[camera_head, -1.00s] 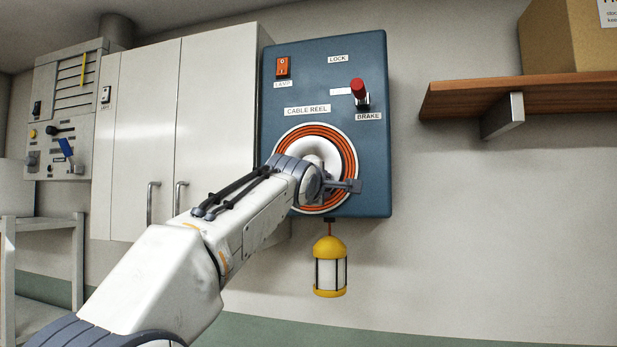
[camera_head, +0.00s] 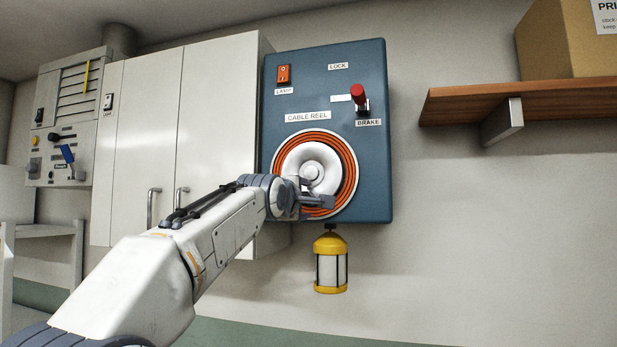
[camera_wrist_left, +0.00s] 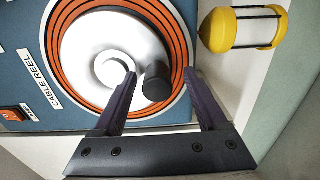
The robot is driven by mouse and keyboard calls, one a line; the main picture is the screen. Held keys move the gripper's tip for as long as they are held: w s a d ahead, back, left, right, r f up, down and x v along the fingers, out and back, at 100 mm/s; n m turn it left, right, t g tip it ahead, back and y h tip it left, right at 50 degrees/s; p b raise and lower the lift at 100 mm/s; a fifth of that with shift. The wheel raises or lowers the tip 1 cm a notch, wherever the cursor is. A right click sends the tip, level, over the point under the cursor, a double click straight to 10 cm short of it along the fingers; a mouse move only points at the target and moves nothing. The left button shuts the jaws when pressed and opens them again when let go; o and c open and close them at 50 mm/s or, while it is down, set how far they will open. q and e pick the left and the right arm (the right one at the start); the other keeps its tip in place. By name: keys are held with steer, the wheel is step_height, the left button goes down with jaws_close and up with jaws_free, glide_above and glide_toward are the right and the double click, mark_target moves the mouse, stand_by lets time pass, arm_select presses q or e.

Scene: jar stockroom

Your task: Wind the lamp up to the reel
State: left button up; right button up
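The cable reel (camera_head: 350,160) is a white drum with an orange-striped rim on a blue wall box (camera_head: 345,100). The yellow lamp (camera_head: 331,270) hangs upright just under the box with a short gap; it also shows at upper right in the left wrist view (camera_wrist_left: 243,30). My left gripper (camera_head: 320,203) is at the lower part of the reel. In the left wrist view its fingers (camera_wrist_left: 159,78) are apart, on either side of the dark crank knob (camera_wrist_left: 157,82), with gaps visible. My right gripper is not in view.
A red-topped brake lever (camera_head: 358,95) and an orange lamp switch (camera_head: 284,75) are on the box. White cabinets (camera_head: 150,130) stand left. A wooden shelf (camera_head: 460,101) with a carton (camera_head: 565,45) juts out at right. The wall below the shelf is clear.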

arm_select(q)
steer(key=shift+d, duration=0.1)
steer(key=shift+s+b, duration=0.55)
steer(key=b+v, duration=0.5)
steer(key=v, duration=0.3)
steer(key=shift+r, duration=0.15)
